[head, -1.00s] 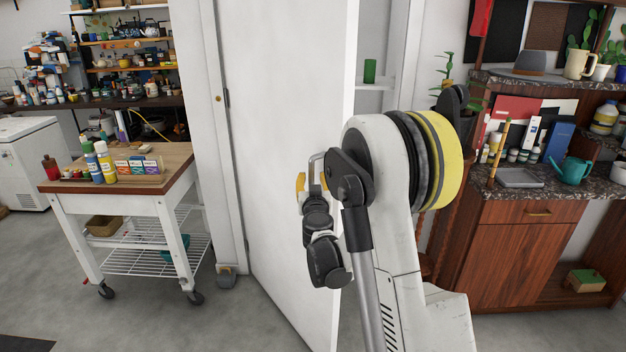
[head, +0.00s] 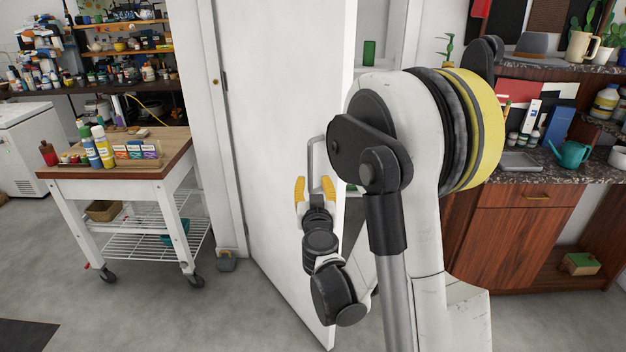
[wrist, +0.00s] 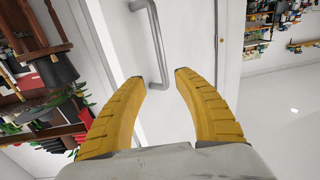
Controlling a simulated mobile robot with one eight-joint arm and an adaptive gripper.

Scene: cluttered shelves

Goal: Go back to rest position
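My gripper (head: 314,188) is in front of the white door (head: 290,130), near the grey door handle (head: 316,150). Its two yellow fingers are spread apart. In the wrist view my gripper (wrist: 161,80) is open, with nothing between its fingertips. The handle (wrist: 158,45) lies just beyond the fingertips there, and I see no finger closed on it. The door stands partly open, with a green cup on a shelf behind its edge.
A white cart (head: 113,175) with a wooden top, bottles and small boxes stands at left. A wooden cabinet (head: 520,235) with a stone top stands at right, holding a teal watering can (head: 570,153).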

